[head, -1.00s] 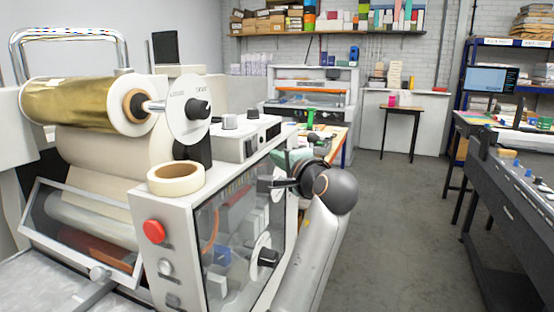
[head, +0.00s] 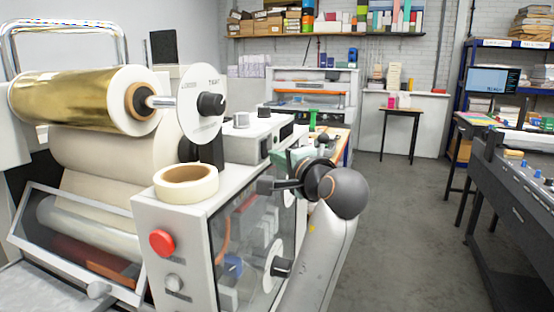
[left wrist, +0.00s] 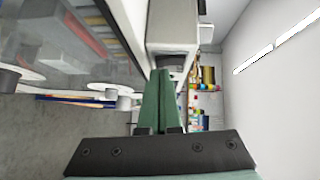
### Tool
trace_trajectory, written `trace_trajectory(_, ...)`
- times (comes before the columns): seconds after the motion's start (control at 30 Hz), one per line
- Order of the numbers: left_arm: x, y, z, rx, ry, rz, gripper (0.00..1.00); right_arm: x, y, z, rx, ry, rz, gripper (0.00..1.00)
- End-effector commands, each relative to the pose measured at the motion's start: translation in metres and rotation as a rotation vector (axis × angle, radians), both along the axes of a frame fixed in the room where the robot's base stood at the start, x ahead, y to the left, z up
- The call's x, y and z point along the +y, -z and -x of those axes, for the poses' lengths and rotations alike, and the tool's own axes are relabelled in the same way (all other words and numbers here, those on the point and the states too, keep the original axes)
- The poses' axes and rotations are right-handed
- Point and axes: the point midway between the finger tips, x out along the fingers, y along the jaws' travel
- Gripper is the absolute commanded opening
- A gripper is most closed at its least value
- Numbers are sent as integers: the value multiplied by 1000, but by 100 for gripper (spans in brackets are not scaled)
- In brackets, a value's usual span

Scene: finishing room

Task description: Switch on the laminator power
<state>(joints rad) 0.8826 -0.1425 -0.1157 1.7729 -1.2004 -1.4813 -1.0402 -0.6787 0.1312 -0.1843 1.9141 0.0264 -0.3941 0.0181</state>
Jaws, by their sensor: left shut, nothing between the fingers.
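The laminator (head: 172,235) fills the left of the head view, with a gold roll (head: 85,98), a white film roll and a clear side window. A red button (head: 162,243) and a grey knob (head: 174,283) are on its front panel. A white control box (head: 247,140) with knobs and dark panels sits on top; I cannot tell which part is the power switch. My left gripper (head: 292,157) is beside the box's right end, partly hidden by my wrist. In the left wrist view its green fingers (left wrist: 166,85) are shut and empty, pointing towards a white housing (left wrist: 172,28). Contact is unclear.
A tape roll (head: 186,183) lies on the laminator's top near the front corner. A table (head: 402,111) stands at the back, and a dark machine (head: 515,205) at the right. The grey floor (head: 410,215) between is clear.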

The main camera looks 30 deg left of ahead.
Motion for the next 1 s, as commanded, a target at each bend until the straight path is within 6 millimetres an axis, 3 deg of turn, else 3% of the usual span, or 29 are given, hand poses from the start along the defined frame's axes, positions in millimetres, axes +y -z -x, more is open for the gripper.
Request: trace_trajectory(1.0,7,3,3,16,-4,-70,0,0,-1,0,0,0,0,50)
